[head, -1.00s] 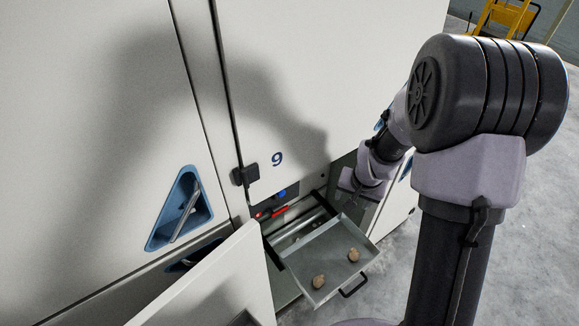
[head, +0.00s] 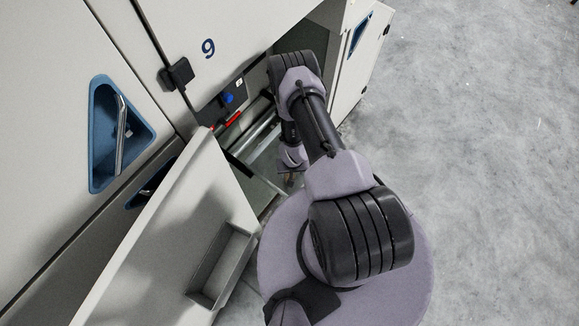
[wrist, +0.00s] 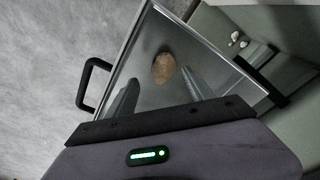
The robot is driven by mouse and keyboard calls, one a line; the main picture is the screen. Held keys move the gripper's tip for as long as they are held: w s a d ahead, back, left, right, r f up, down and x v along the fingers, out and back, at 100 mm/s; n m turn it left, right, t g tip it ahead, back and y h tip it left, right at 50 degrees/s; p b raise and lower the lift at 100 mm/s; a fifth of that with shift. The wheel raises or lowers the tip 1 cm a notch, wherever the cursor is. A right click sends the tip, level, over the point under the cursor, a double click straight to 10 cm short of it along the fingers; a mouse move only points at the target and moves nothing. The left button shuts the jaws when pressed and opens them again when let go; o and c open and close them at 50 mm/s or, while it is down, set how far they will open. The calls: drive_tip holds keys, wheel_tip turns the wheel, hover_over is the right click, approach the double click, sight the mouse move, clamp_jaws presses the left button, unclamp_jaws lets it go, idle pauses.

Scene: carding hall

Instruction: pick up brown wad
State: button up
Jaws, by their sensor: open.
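In the wrist view a brown wad (wrist: 164,67) lies on the floor of a shallow grey metal tray (wrist: 136,38). My gripper (wrist: 160,78) is open, with its two fingers reaching over the tray, one on each side of the wad's near end. The fingers hold nothing, and I cannot tell their height above the tray. In the head view my arm hides most of the tray (head: 262,191), and the wad cannot be made out there. Only one brown wad shows in the wrist view.
The tray has a black handle (wrist: 90,84). Small pale lumps (wrist: 237,40) lie beyond its right wall. In the head view an open door (head: 165,235) with a box (head: 226,266) stands left of my arm, beside machine cabinet 9. Grey floor (head: 480,160) is clear at right.

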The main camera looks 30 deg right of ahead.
drive_tip(key=f+b, duration=0.1)
drive_tip(key=f, duration=0.1)
drive_tip(key=f+b, duration=0.3)
drive_tip(key=shift+w+a+f, duration=0.15)
drive_tip(key=shift+w+f, duration=0.25)
drive_tip(key=shift+r, duration=0.25)
drive_tip(key=shift+c, duration=0.4)
clamp_jaws()
